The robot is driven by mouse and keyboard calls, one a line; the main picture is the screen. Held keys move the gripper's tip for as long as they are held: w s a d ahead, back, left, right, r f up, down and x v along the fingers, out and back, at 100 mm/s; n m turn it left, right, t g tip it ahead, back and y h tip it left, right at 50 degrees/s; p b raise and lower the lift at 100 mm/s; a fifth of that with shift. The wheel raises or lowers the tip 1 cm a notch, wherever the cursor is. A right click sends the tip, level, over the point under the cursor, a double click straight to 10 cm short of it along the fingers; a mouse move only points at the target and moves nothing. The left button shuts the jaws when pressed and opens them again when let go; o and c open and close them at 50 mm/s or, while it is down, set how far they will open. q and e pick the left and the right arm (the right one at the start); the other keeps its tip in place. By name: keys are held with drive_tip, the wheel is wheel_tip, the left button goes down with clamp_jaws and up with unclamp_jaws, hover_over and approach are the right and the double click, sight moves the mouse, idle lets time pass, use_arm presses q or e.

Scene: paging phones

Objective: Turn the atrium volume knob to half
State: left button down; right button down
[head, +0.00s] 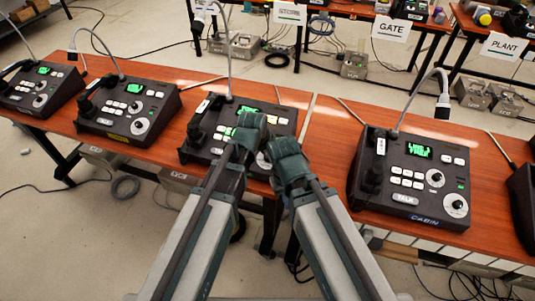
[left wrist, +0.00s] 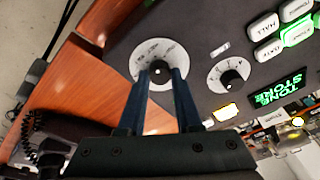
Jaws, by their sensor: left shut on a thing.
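A dark paging phone (head: 205,140) with a green screen stands on the wooden table in the head view, partly hidden by my arms. My left gripper (head: 252,132) is over its right part. In the left wrist view my left gripper (left wrist: 161,78) is shut on a black volume knob (left wrist: 159,67), one finger on each side. The knob sits in a pale round dial (left wrist: 143,58); its markings are too blurred to read. A smaller knob (left wrist: 232,78) sits beside it, clear of the fingers. My right gripper (head: 287,155) is close beside the left; its fingertips are hidden.
A phone marked CABIN (head: 425,218) stands to the right. Two more phones (head: 128,110) (head: 40,87) stand to the left. Thin gooseneck microphones (head: 228,50) rise from the phones. Bare wood (head: 300,97) shows behind the middle phone.

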use_arm(q)
drive_tip(key=c, duration=0.6)
unclamp_jaws()
drive_tip(key=p+v, duration=1.2)
drive_tip(key=v, duration=0.1)
drive_tip(key=shift+r+p, duration=0.35)
drive_tip(key=shift+p, duration=0.05)
drive_tip(key=shift+s, duration=0.25)
drive_tip(key=s+a+f+n+g+y, duration=0.1)
drive_tip(key=s+a+n+g+y, duration=0.2)
drive_tip(key=s, duration=0.9)
drive_tip(key=n+g, duration=0.1)
drive_tip(key=n, duration=0.2)
drive_tip(key=shift+a+f+n, duration=0.25)
drive_tip(key=shift+a+n, duration=0.05)
drive_tip(key=shift+a, duration=0.05)
